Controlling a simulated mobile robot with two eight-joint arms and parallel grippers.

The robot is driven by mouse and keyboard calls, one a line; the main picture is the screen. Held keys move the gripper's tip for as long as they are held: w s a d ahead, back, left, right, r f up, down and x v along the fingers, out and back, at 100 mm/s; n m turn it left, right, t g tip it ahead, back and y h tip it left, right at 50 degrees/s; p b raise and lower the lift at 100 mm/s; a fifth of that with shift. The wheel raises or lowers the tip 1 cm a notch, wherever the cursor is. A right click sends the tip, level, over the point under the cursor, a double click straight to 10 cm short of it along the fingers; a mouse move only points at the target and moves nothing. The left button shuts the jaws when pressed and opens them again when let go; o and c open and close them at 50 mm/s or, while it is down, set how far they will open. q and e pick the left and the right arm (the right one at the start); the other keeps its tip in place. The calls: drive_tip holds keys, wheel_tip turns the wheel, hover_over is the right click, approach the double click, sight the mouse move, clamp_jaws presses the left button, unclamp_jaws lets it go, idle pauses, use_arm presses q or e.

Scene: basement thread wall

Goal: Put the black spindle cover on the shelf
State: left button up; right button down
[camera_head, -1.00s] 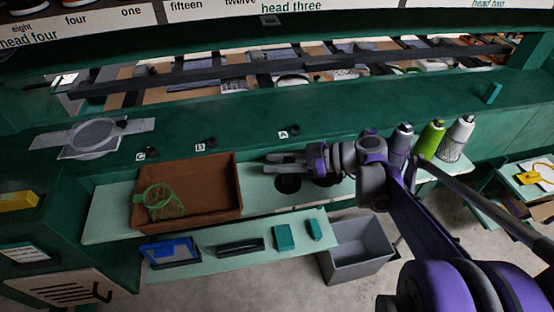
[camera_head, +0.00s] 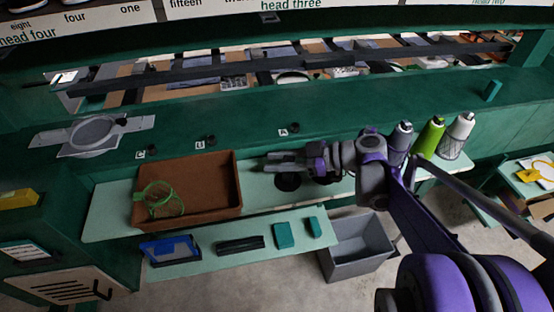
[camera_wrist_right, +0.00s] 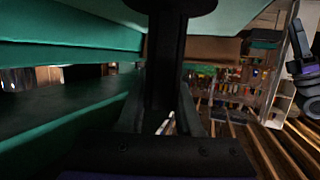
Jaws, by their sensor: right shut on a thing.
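My right gripper (camera_head: 284,161) reaches left over the light green shelf (camera_head: 262,197), to the right of the brown tray. It is shut on a dark piece. In the right wrist view a round black disc, the black spindle cover (camera_wrist_right: 168,5), shows at the far end of the dark fingers. In the head view a black disc (camera_head: 288,182) shows just below the fingertips; I cannot tell whether it touches the shelf. A black and purple part, seemingly my left gripper (camera_wrist_right: 300,45), shows at the right edge of the wrist view; its jaws are unclear.
Black knobs labelled A (camera_head: 295,128), B and C line the ledge. A grey bin (camera_head: 355,258) stands below.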

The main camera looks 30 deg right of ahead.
drive_tip(key=c, duration=0.5)
unclamp_jaws()
drive_tip(key=shift+f, duration=0.1)
drive_tip(key=v, duration=1.1)
